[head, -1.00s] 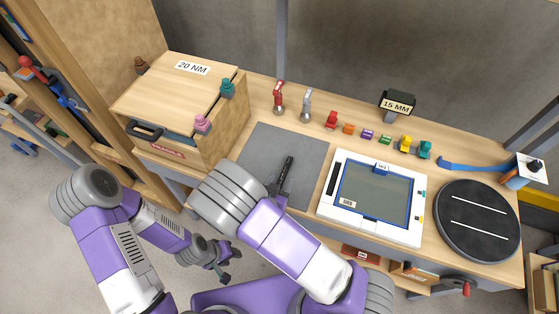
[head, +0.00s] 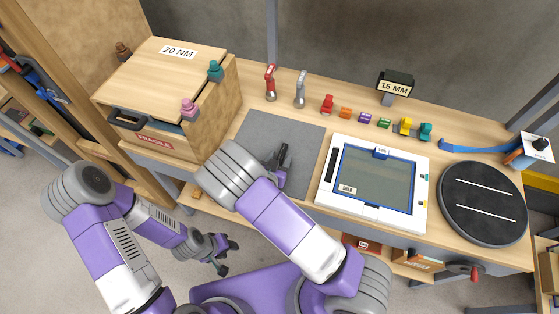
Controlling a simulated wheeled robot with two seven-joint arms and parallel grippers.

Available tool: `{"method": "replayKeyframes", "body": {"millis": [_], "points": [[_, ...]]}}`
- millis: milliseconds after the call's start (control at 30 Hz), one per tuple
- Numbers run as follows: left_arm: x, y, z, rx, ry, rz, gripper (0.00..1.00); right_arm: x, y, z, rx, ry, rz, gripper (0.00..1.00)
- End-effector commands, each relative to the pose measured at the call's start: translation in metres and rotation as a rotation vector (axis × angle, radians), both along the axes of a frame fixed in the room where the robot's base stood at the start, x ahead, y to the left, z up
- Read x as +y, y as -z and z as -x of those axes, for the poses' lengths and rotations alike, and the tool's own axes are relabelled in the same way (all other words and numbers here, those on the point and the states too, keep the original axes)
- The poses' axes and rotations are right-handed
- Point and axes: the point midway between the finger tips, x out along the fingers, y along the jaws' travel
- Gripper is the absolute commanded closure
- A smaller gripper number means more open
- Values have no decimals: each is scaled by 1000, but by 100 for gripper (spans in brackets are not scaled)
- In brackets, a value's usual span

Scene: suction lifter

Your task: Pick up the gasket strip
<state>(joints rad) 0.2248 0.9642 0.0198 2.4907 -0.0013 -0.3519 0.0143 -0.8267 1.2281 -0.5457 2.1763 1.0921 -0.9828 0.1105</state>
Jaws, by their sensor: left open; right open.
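I cannot tell for sure which thing is the gasket strip. A black strip (head: 331,172) lies along the left side of the white framed unit (head: 376,219). A long blue strip-like piece (head: 478,147) lies at the back right, by the orange and white block. My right gripper (head: 279,157) is open above the grey mat (head: 262,126), left of the white unit and apart from the black strip. My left gripper (head: 227,255) is open and empty, low in front of the bench, far from both strips.
A wooden box (head: 165,70) labelled 20 NM stands at the back left. Several small coloured pieces (head: 365,118) line the back, with a 15 MM sign (head: 395,86) behind. A black round plate (head: 483,202) sits at the right. The mat looks mostly clear.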

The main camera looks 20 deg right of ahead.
Motion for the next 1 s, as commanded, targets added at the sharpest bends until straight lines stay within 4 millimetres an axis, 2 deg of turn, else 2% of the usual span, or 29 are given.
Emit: {"method": "replayKeyframes", "body": {"millis": [300, 633, 867, 1000], "points": [[0, 1, 0, 0, 0, 0, 57, -3, 2, -5, -1, 0, -1, 49], [0, 1, 0, 0, 0, 0, 57, -3, 2, -4, -1, 0, -1, 100], [0, 0, 0, 0, 0, 0, 57, -3, 1, -5, -1, 0, -1, 100], [0, -2, 0, 0, 0, 0, 57, -2, -10, -5, -3, 1, -3, 100]]}}
